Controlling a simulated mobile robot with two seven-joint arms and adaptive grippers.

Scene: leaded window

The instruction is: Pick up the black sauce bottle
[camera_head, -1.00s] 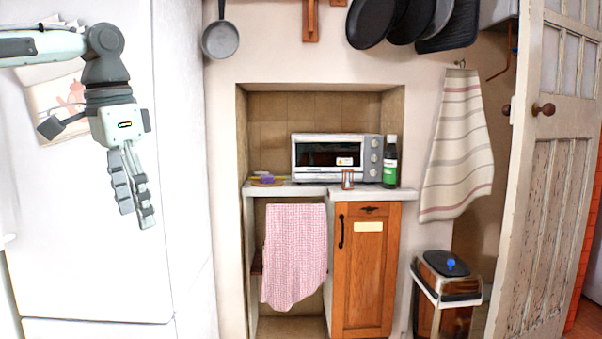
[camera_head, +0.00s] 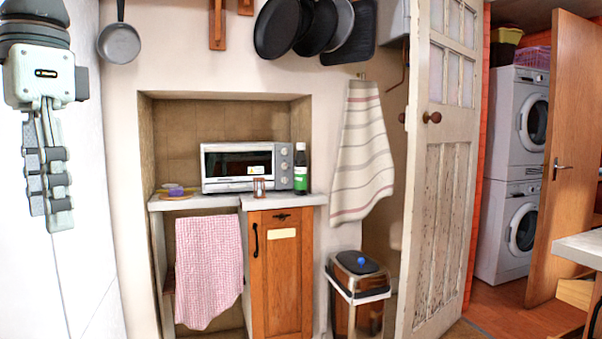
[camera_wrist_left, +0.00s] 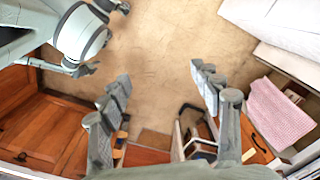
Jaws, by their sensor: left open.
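The black sauce bottle (camera_head: 301,169) stands upright on the counter in the alcove, just right of the toaster oven. It has a dark body, a green label and a light band near its cap. My left gripper (camera_head: 50,218) hangs fingers down at the left edge of the head view, well to the left of the bottle and apart from it. In the left wrist view its fingers (camera_wrist_left: 160,100) are spread with nothing between them. The bottle cannot be made out in the left wrist view. My right gripper is not seen in the head view.
The toaster oven (camera_head: 238,167) and a small tin (camera_head: 259,188) stand left of the bottle on the counter (camera_head: 285,200). A bin (camera_head: 358,279) and a hanging towel (camera_head: 362,150) are to the right. Pans (camera_head: 284,28) hang above. Open floor shows in the wrist view.

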